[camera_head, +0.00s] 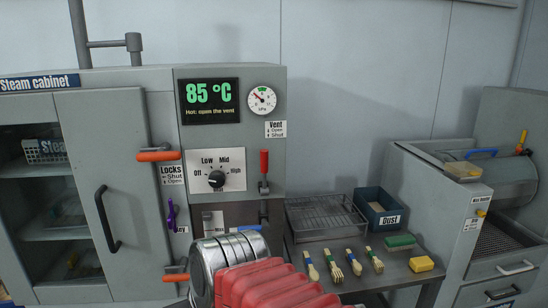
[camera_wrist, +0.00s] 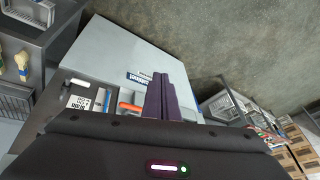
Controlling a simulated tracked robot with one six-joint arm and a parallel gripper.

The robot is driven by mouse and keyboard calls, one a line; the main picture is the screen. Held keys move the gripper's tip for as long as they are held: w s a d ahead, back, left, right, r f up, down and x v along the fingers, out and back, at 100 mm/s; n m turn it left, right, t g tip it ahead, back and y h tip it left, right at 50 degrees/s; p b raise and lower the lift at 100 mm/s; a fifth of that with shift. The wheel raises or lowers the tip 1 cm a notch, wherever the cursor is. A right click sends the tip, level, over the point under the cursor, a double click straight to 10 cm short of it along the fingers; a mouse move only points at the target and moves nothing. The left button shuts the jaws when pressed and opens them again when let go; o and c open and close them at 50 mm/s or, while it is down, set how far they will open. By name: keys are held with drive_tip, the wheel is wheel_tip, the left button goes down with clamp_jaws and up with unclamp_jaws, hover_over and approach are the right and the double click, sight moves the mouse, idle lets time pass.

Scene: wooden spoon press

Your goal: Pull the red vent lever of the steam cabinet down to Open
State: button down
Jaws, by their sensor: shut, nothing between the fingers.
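The steam cabinet (camera_head: 112,180) stands at the left in the head view. Its red vent lever (camera_head: 264,162) is on the right of the control panel, with the red grip pointing up. A small Vent label (camera_head: 276,129) with Open and Shut is just above it. The display (camera_head: 209,101) reads 85 °C, "Hot: open the vent". In the wrist view my gripper (camera_wrist: 165,90) shows dark purple fingers shut together and empty, in front of the tilted grey cabinet (camera_wrist: 165,50). I cannot make out the red lever there. The head view shows my arm low in front, not my fingertips.
Orange-handled locks (camera_head: 157,155) project from the cabinet beside the door handle (camera_head: 107,218). A knob (camera_head: 216,179) sits left of the lever. A grey machine (camera_head: 425,195) is further right.

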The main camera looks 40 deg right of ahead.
drive_tip(key=w+d+r+m+y, duration=0.4)
drive_tip(key=w+d+r+m, duration=0.1)
drive_tip(key=w, duration=0.4)
drive_tip(key=m+t+y, duration=0.3)
drive_tip(key=m+t, duration=0.3)
drive_tip(key=t, duration=0.6)
approach(275, 156)
drive_tip(key=s+a+r, duration=0.1)
drive_tip(key=s+a, duration=0.1)
drive_tip(key=shift+s+a+r, duration=0.2)
drive_tip(key=shift+s+r, duration=0.1)
drive_tip(key=shift+r, duration=0.05)
drive_tip(key=shift+w+a, duration=0.1)
drive_tip(key=x, duration=1)
drive_tip(key=shift+f, duration=0.15)
